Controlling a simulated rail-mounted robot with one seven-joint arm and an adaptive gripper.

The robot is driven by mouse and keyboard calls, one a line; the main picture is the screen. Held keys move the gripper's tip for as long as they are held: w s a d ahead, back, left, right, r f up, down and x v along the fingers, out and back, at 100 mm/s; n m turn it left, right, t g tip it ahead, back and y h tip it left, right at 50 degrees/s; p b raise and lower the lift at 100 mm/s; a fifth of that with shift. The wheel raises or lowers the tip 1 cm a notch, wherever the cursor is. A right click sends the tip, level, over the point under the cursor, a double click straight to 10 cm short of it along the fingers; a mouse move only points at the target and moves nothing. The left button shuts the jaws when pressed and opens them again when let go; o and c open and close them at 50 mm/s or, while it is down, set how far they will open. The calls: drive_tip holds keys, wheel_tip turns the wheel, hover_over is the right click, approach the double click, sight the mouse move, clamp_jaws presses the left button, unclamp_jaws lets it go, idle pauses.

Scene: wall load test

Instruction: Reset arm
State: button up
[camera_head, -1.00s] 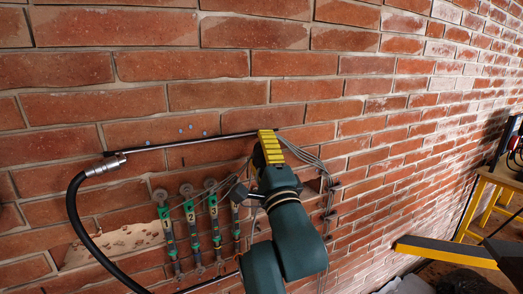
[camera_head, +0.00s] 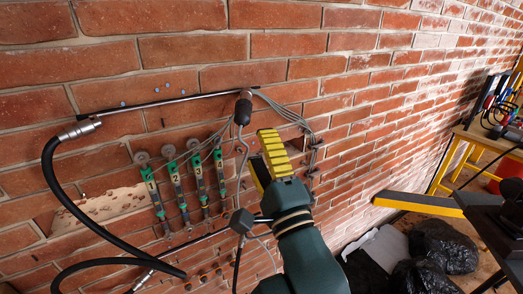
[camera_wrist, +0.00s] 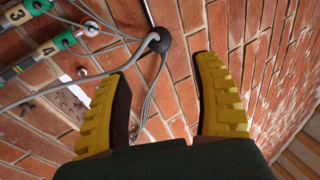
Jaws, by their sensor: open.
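My gripper (camera_head: 266,160) has yellow ribbed fingers and stands in front of the brick wall, right of the numbered gauges. In the wrist view my gripper (camera_wrist: 165,100) shows its two fingers spread wide with nothing held between them. A black ball-shaped joint (camera_wrist: 159,40) with grey cables lies beyond the fingertips, apart from them. My green arm reaches up from the bottom of the head view and hides part of the wall.
Several green gauges (camera_head: 198,178) hang on the brick wall (camera_head: 370,85) under a dark horizontal bar (camera_head: 165,103). A black hose (camera_head: 65,195) loops at the left. A yellow bench (camera_head: 465,140) and black bags (camera_head: 443,245) are at the right.

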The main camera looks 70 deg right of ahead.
idle(0.4)
drive_tip(key=w+a+r+n+t+y+p, duration=0.3)
drive_tip(key=w+a+r+y+p, duration=0.15)
drive_tip(key=a, duration=0.45)
drive_tip(key=w+a+r+n+t+y+p, duration=0.25)
drive_tip(key=w+a+r, duration=0.35)
drive_tip(key=a, duration=0.3)
drive_tip(key=s+a+r+n+t+y+p, duration=0.15)
drive_tip(key=a+n+y, duration=0.35)
drive_tip(key=a+n, duration=0.5)
drive_tip(key=s+a+n+y+p, duration=0.15)
drive_tip(key=a+n+y, duration=0.3)
drive_tip(key=n, duration=0.85)
wheel_tip(320, 180, up, 38)
drive_tip(key=p, duration=3.8)
drive_tip(key=shift+w+a, duration=0.4)
drive_tip(key=shift+w, duration=0.05)
drive_tip(key=shift+r, duration=0.1)
